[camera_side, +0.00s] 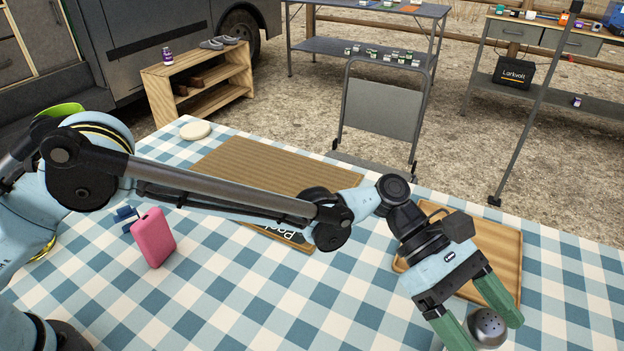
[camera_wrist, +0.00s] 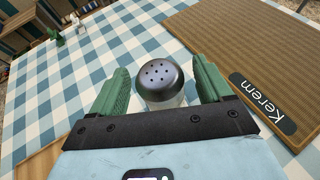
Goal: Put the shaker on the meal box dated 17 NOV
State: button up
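The shaker (camera_side: 488,328) has a grey domed metal cap with holes and stands upright at the front right of the side view. In the wrist view the shaker (camera_wrist: 162,82) is between the two green fingers, its lower part hidden by my gripper. My gripper (camera_side: 490,318) is open, one finger on each side of the shaker; the wrist view shows a narrow gap on both sides of the cap. No meal box and no date marked 17 NOV can be made out in either view.
A brown ribbed mat (camera_side: 240,160) has a dark name label, reading "Kerem" in the wrist view (camera_wrist: 264,104). A wooden tray (camera_side: 507,250) lies behind my gripper. A pink object (camera_side: 153,238) and a white disc (camera_side: 195,131) are on the checked cloth. Tables and a shelf stand beyond.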

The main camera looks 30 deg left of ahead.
jog(key=shift+r, duration=0.2)
jog(key=w+a+r+m+t+y, duration=0.1)
jog(key=w+a+r+t, duration=0.2)
jog(key=a, duration=0.6)
jog(key=w+a+r+m+t+y, duration=0.1)
jog(key=w+a+r, duration=0.3)
jog(key=a, duration=0.5)
jog(key=s+a+m+t+y, duration=0.3)
jog(key=a, duration=0.7)
jog(key=s+a+f+m+t+y, duration=0.1)
jog(key=s+a+m+t+y, duration=0.2)
jog(key=a, duration=0.8)
jog(key=s+a+f+m+t+y, duration=0.1)
jog(key=s+a+m+t+y, duration=0.2)
jog(key=a, duration=0.8)
jog(key=shift+s+f+m+y, duration=0.2)
jog(key=shift+s+m+y, duration=0.4)
jog(key=shift+m, duration=0.2)
